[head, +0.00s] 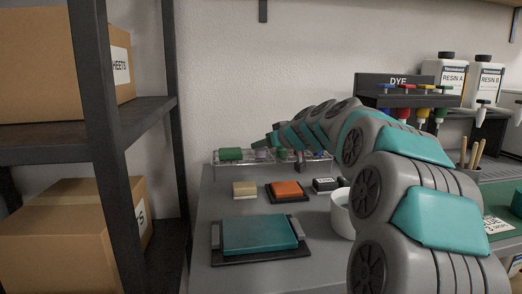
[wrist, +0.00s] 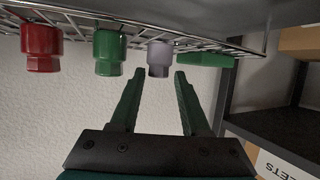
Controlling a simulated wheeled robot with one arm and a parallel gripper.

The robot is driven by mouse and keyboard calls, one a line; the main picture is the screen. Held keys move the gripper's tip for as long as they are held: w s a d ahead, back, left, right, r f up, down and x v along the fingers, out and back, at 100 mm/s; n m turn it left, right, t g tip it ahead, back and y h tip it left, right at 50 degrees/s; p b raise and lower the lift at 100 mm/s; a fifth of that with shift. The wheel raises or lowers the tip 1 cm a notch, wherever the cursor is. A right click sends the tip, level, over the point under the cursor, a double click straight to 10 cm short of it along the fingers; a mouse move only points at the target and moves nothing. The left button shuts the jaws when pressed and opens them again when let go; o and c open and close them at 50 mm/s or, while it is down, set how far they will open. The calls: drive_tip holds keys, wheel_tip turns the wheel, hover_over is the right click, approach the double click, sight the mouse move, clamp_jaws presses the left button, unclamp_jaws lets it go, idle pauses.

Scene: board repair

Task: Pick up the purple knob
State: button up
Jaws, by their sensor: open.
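The purple knob (wrist: 160,58), a pale greyish purple, stands on a wire rack (wrist: 225,42) in the wrist view, where the scene appears upside down. It also shows small on the rack in the head view (head: 260,153). My gripper (wrist: 159,73) is open, with its two green fingers reaching toward the knob. The knob lies between the lines of the fingertips, at or just beyond them; I cannot tell whether they touch it. In the head view my gripper (head: 269,143) is small and partly merges with the arm above the rack.
A green knob (wrist: 109,53) and a red knob (wrist: 41,47) stand beside it on the rack, with a flat green block (wrist: 206,60) on the other side. A dark shelf with boxes (head: 75,235) stands left. A teal pad (head: 260,234) and white cup (head: 342,216) are on the table.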

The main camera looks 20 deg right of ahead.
drive_tip(key=shift+x, duration=2.85)
drive_tip(key=shift+d, duration=0.1)
drive_tip(key=shift+c, duration=0.3)
clamp_jaws()
